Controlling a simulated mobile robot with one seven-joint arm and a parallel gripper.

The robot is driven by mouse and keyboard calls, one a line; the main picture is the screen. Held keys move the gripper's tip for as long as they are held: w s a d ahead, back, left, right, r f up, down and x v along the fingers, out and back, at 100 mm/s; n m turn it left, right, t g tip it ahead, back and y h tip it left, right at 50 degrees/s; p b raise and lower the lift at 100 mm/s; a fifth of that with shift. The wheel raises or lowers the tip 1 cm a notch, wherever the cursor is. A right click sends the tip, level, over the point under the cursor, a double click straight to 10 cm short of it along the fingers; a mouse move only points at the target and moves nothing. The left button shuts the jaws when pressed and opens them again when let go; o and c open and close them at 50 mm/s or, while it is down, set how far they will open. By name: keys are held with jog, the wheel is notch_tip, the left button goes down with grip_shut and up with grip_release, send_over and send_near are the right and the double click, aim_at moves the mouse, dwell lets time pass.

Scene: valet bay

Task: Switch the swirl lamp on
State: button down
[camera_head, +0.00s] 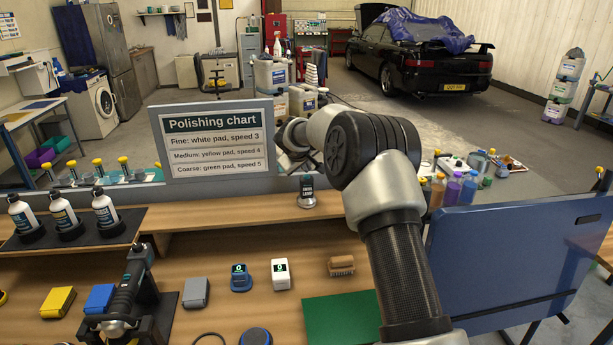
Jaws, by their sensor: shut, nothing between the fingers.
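The swirl lamp appears to be the small dark upright unit (307,188) with a pale label and a round light base. It stands on the raised wooden shelf, right of and below the polishing chart. I see no clear glow on it; its switch is too small to make out. My arm rises from the lower right, bends at a large elbow and reaches left above and behind the lamp. My gripper (287,160) is partly hidden near the chart's right edge. It looks shut and empty, apart from the lamp, farther back and higher in the picture.
The polishing chart (218,140) stands upright left of the lamp. Bottles (104,208) stand on a dark tray at the left. A polisher (130,290), blue device (241,278), white device (281,274) and brush (341,265) occupy the lower bench. A blue panel (510,250) stands right.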

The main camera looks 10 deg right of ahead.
aim_at(306, 179)
jog(key=shift+f+b, duration=0.45)
jog(key=shift+b, duration=0.15)
jog(key=shift+f, duration=0.1)
dwell(0.4)
jog(key=shift+r, duration=0.55)
jog(key=shift+r, duration=0.1)
jog(key=shift+r+p, duration=1.85)
jog(key=shift+r, duration=1.05)
